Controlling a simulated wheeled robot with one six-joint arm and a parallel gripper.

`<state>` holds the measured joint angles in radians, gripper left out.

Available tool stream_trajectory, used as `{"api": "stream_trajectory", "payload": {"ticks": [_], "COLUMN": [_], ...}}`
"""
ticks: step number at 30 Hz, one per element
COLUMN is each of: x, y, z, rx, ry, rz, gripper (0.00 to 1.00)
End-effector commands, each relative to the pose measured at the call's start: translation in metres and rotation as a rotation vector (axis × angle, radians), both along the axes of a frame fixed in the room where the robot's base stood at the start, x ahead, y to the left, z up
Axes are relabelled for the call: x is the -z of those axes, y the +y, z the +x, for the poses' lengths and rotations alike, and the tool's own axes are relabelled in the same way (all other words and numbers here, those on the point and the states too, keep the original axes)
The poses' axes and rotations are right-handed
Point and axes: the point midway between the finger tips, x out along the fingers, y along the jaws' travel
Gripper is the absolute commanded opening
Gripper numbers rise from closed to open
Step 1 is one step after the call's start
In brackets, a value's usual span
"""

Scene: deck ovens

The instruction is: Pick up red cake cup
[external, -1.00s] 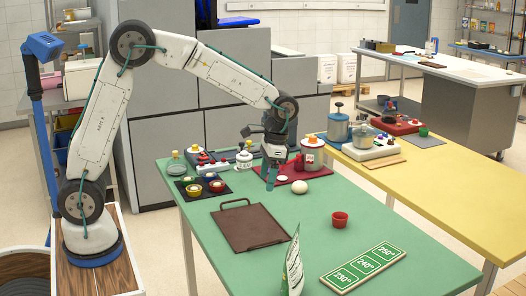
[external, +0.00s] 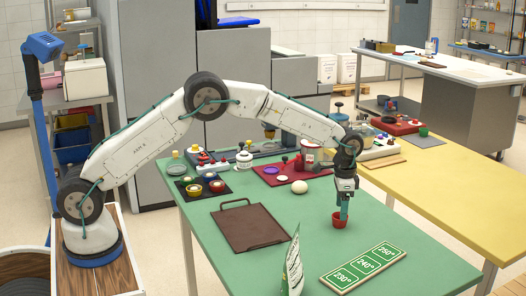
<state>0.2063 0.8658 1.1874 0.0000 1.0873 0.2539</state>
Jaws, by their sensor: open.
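The red cake cup (external: 339,223) stands upright on the green table (external: 300,240), right of the middle. My gripper (external: 342,213) points straight down at it, with the teal fingertips at the cup's rim. The jaws are open. The fingers overlap the cup in this view, so I cannot tell whether they are around the wall, inside it or touching it. The far side of the cup is hidden behind the fingers.
A brown tray (external: 250,226) lies to the left. A green temperature sign (external: 365,268) and an upright packet (external: 292,268) are near the front. A white egg-like object (external: 299,187) sits behind left. A yellow table (external: 440,195) adjoins on the right.

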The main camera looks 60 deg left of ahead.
Motion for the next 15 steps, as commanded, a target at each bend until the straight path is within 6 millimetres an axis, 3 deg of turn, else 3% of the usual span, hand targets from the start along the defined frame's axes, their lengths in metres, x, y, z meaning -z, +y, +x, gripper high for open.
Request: {"api": "stream_trajectory", "payload": {"ticks": [8, 15], "x": [0.041, 0.045], "y": [0.004, 0.004], "z": [0.001, 0.001], "rx": [0.0, 0.0], "ry": [0.002, 0.0], "rz": [0.0, -0.001], "gripper": [0.7, 0.7]}}
